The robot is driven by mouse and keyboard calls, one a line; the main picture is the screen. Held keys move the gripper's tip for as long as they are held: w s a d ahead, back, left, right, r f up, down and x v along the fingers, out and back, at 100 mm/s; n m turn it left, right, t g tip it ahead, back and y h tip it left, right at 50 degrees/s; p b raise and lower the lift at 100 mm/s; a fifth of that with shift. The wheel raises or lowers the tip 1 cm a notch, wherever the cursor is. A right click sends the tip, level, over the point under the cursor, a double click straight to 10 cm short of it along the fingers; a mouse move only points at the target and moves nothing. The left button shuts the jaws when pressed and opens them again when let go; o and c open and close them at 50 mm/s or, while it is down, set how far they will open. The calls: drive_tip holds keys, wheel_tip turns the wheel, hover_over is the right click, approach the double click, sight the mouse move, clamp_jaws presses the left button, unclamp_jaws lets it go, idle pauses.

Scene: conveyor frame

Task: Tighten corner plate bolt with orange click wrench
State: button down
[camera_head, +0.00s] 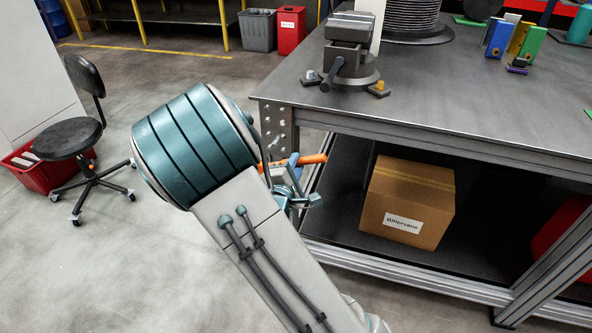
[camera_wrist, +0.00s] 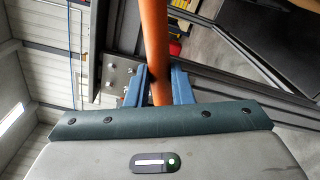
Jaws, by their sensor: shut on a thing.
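The orange click wrench (camera_head: 308,159) shows in the head view beside the bench's near left corner, partly hidden by my arm. In the wrist view its orange handle (camera_wrist: 154,42) runs up from between the two blue fingers. My gripper (camera_head: 293,178) is shut on it; the blue fingers (camera_wrist: 160,84) sit on either side of the handle. The corner plate (camera_head: 277,128) with several bolts is on the bench's corner leg, just above the gripper in the head view. It also shows in the wrist view (camera_wrist: 117,76), left of the handle. The wrench's working end cannot be made out.
The bench top (camera_head: 455,105) carries a vise (camera_head: 348,50), a cable spool (camera_head: 412,15) and small coloured blocks. A cardboard box (camera_head: 408,203) is on the lower shelf (camera_head: 345,225).

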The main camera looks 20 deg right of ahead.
drive_tip(key=shift+s+d+r, duration=0.15)
drive_tip(key=shift+d, duration=0.05)
drive_tip(key=shift+r, duration=0.1)
drive_tip(key=shift+s+r+p, duration=0.1)
drive_tip(key=shift+s+p, duration=0.05)
drive_tip(key=shift+p, duration=0.4)
drive_tip(key=x, duration=0.4)
drive_tip(key=shift+d, duration=0.2)
drive_tip(key=shift+p, duration=0.8)
